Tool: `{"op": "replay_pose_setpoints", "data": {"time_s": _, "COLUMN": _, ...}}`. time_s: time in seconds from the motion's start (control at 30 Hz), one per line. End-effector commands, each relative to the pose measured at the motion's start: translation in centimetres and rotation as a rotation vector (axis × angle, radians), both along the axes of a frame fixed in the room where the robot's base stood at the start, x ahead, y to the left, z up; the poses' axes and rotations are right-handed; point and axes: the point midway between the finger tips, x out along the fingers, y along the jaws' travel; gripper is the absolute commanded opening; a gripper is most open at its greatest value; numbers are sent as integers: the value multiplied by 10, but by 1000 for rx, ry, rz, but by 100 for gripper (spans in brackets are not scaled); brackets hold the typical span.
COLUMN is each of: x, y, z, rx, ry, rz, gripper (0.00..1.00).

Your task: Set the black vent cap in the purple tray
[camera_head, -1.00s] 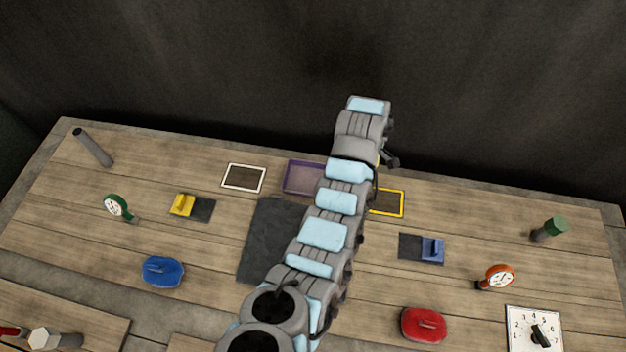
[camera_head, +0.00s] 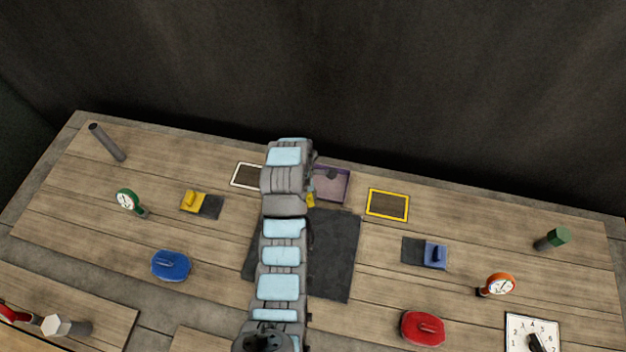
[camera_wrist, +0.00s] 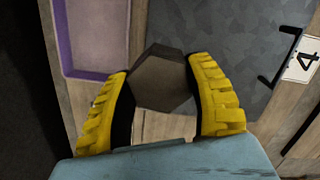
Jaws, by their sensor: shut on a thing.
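The black vent cap (camera_wrist: 160,88) shows in the wrist view as a dark grey-brown six-sided block. My gripper (camera_wrist: 160,75) is shut on it, with a yellow finger at each side. The purple tray (camera_wrist: 63,40) is at the upper left there, apart from the cap. In the head view the tray (camera_head: 343,196) lies at the back, just right of my arm's end. A small dark patch shows over its floor; I cannot tell what it is. One yellow finger of my gripper (camera_head: 310,200) shows at the tray's near left; the cap is hidden there.
A white-framed patch (camera_head: 235,181) lies left of the tray and a yellow-framed patch (camera_head: 387,219) right. A dark mat (camera_head: 335,255) lies in front.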

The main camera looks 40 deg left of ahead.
Motion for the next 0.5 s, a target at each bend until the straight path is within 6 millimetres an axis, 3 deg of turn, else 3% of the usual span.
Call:
{"op": "replay_pose_setpoints", "data": {"time_s": 0.03, "x": 5, "y": 4, "z": -9, "rx": 2, "ry": -1, "rz": 0, "gripper": 23}}
{"op": "replay_pose_setpoints", "data": {"time_s": 0.5, "x": 38, "y": 33, "z": -27, "rx": 3, "ry": -3, "rz": -2, "gripper": 23}}
